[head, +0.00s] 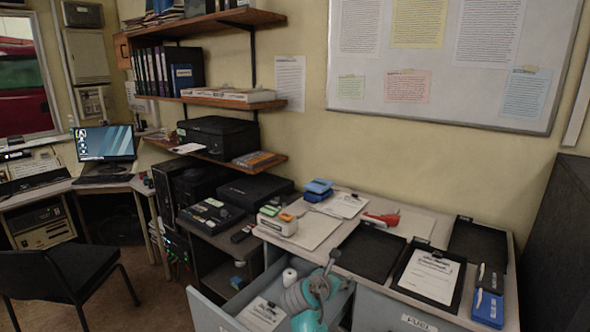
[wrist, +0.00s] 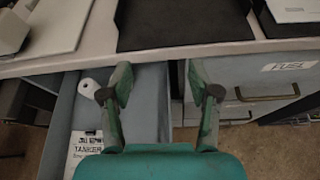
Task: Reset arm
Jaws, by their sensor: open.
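My gripper (head: 330,264) is at the front of the right-hand desk, above the right part of an open drawer (head: 210,316). In the wrist view its two fingers (wrist: 159,85) stand apart with nothing between them. Their tips are close to the desk's front edge in the picture; I cannot tell whether they touch it. The drawer also shows in the wrist view (wrist: 148,105), holding a printed card (wrist: 86,150) and a white roundish object (wrist: 91,88). My arm hides part of the drawer in the head view.
The desk top (head: 385,207) holds black trays (head: 370,252), a clipboard (head: 430,276), a red stapler (head: 381,219) and a blue box (head: 488,308). A shut drawer labelled FUEL (wrist: 288,67) is right of the open one. A black chair (head: 70,272) stands left on open floor.

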